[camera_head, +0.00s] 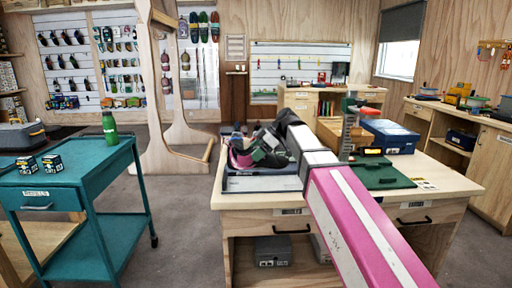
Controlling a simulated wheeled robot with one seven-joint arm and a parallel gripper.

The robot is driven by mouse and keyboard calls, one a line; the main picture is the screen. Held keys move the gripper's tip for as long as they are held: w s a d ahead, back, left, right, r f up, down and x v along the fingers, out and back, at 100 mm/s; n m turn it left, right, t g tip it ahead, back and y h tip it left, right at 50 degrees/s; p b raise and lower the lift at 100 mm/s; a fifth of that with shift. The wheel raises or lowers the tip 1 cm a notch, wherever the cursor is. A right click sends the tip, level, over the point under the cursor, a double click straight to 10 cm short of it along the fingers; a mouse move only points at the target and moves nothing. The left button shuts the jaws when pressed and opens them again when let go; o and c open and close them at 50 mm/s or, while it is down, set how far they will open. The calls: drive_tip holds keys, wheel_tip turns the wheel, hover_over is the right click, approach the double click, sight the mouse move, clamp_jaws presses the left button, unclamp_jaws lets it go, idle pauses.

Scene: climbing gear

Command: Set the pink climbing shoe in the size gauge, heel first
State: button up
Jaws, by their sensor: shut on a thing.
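The pink climbing shoe (240,159), with dark and pale green parts around it, shows at the left of the wooden workbench, over a grey tray (262,184). My gripper (264,152) is at the shoe, shut on it; the fingers are small and partly hidden by my wrist. I cannot tell whether the shoe touches the tray or is held just above it. An upright grey post with a slider (349,128), which looks like the size gauge, stands on the bench to the right, beside a green mat (382,174). My arm hides part of the bench between them.
A blue box (389,136) stands at the bench's back right, behind the green mat. The bench's front right corner is bare.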

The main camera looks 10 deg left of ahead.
drive_tip(key=shift+f, duration=3.6)
drive_tip(key=shift+c, duration=0.4)
drive_tip(key=shift+s+d+f, duration=0.2)
drive_tip(key=shift+d, duration=0.15)
drive_tip(key=shift+f, duration=0.1)
drive_tip(key=shift+c, duration=1)
drive_tip(key=o, duration=1.3)
drive_tip(key=shift+f, duration=0.1)
drive_tip(key=shift+o, duration=0.5)
drive_tip(key=shift+w, duration=0.1)
